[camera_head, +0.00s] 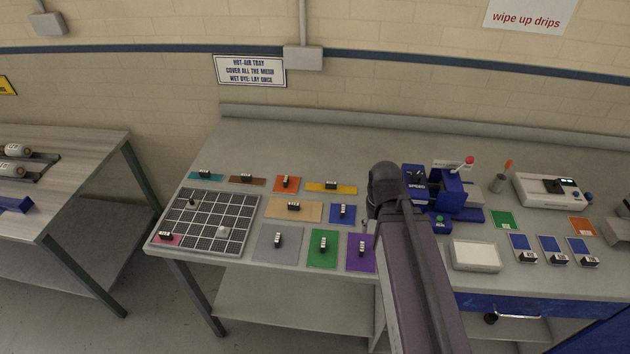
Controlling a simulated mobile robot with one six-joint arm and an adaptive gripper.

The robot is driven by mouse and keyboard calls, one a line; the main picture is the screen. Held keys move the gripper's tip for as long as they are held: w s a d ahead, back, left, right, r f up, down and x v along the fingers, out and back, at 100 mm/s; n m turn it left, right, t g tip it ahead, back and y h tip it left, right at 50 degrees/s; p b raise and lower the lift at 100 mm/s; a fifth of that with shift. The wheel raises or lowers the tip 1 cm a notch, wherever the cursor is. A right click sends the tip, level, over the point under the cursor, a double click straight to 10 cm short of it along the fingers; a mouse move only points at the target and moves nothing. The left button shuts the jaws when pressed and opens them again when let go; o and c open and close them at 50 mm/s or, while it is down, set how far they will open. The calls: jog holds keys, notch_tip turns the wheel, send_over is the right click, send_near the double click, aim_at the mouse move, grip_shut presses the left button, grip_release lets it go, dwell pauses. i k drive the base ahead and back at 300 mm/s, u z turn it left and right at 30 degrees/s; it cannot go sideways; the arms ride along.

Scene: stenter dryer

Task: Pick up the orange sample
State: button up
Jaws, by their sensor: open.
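The orange sample (281,187) is a small flat orange piece with a dark block bearing a white label on it. It lies in the back row on the grey table, between the brown sample (237,180) and the yellow sample (345,190). My arm rises from the bottom of the picture to a dark joint right of the blue sample (336,216). My gripper cannot be made out; the arm seems to hide it. A separate orange card (582,229) lies at the far right, without a block.
Tan, grey, green, purple and teal samples lie nearby. A black mesh tray (208,239) sits at the table's left, with a pink sample (168,241) at its corner. A blue device (450,190), white tray (477,268) and white instrument (545,190) stand right of my arm.

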aim_at(285, 184)
jog(key=z, duration=0.35)
jog(key=k, duration=1)
jog(key=u, duration=0.75)
jog(key=i, duration=1)
jog(key=z, duration=0.05)
